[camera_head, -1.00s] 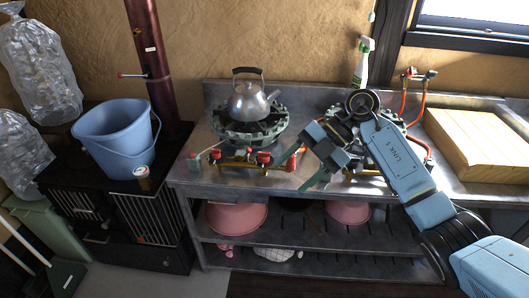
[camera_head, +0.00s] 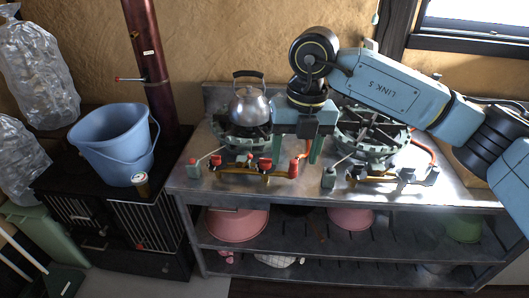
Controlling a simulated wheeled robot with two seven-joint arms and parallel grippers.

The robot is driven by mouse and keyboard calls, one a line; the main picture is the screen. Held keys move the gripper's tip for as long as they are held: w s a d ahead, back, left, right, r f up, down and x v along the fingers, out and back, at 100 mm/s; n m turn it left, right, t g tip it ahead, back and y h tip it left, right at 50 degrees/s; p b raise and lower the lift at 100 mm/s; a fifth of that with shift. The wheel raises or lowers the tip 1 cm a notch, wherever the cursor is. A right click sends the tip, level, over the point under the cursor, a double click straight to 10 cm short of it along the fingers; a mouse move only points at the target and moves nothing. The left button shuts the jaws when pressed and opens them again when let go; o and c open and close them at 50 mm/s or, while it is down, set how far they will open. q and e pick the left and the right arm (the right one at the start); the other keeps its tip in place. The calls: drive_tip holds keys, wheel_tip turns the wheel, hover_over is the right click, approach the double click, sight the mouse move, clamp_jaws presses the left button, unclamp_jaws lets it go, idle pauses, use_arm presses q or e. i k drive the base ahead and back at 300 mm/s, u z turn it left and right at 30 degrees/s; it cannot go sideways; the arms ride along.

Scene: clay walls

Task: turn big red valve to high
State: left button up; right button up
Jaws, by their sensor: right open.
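A brass gas pipe with red valve knobs runs along the front of the left burner (camera_head: 240,137). One red knob (camera_head: 265,164) is at the middle of the pipe, a smaller one (camera_head: 248,157) is left of it, and another (camera_head: 293,168) is at the pipe's right end. I cannot tell which setting they are at. My right gripper (camera_head: 309,150) points down between the two burners, open and empty, just above and right of the right-end red knob. My left gripper is not in view.
A metal kettle (camera_head: 249,105) stands on the left burner. A second burner (camera_head: 369,137) is right of my gripper, under my arm. A blue bucket (camera_head: 113,143) stands on the black stove at left. The steel counter's front edge (camera_head: 330,204) is clear.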

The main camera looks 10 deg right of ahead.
sight(266, 164)
drive_tip(key=i, duration=0.85)
